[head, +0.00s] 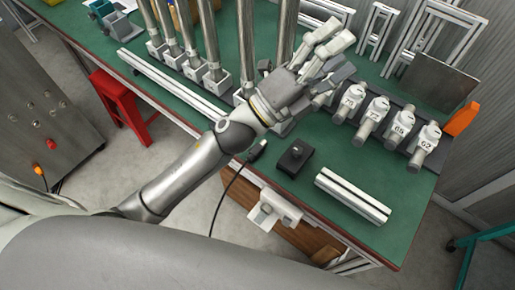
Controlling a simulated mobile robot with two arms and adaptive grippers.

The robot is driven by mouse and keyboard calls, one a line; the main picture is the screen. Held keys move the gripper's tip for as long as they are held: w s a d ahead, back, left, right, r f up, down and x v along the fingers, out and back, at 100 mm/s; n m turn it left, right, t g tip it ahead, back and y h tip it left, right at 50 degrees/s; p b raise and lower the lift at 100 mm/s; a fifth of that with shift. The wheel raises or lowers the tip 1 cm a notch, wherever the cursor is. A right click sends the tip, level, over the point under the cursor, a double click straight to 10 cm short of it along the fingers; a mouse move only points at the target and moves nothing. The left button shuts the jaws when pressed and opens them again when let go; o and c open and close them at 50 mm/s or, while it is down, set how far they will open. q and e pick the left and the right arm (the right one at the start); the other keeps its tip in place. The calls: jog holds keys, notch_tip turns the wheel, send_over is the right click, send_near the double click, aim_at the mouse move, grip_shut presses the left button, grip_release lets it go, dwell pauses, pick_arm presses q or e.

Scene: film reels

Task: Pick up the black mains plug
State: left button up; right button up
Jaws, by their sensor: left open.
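A black cable hangs over the front edge of the green bench, and its dark end, which looks like the black mains plug (257,151), lies at that edge. The plug is small here, and its pins cannot be made out. My left gripper (337,60) is open and empty, reaching over the bench. Its fingers point to the upper right, beyond and to the right of the plug, apart from it. The forearm passes just left of the plug. My right gripper is not in view.
A black block (294,158) stands right of the plug, with a pale slotted bar (352,197) farther right. Numbered grey clamps (373,110) line the bench behind. Upright metal posts (211,40) stand behind my left arm. A red stool (120,105) is at left.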

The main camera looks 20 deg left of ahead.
pick_arm(q)
jog(key=s+d+f+m+g+h, duration=0.1)
jog(key=s+d+m+g+h, duration=0.1)
jog(key=s+d+m+g, duration=0.4)
jog(key=s+d+f+m+g+h, duration=0.1)
jog(key=s+d+m+g+h, duration=0.15)
jog(key=m+g, duration=0.7)
jog(key=m+g+y, duration=0.1)
jog(key=m+y, duration=1.3)
jog(key=y, duration=0.7)
send_over(259, 146)
jog(key=f, duration=2.5)
jog(key=shift+s+f, duration=0.15)
jog(key=shift+s, duration=0.25)
jog(key=shift+w+f+p, duration=0.2)
jog(key=shift+f+p, duration=0.25)
jog(key=shift+f, duration=1.1)
jog(key=shift+w+f+p, duration=0.15)
jog(key=shift+f+p, duration=0.25)
jog(key=shift+f, duration=1.1)
jog(key=c, duration=1.2)
jog(key=shift+r, duration=0.1)
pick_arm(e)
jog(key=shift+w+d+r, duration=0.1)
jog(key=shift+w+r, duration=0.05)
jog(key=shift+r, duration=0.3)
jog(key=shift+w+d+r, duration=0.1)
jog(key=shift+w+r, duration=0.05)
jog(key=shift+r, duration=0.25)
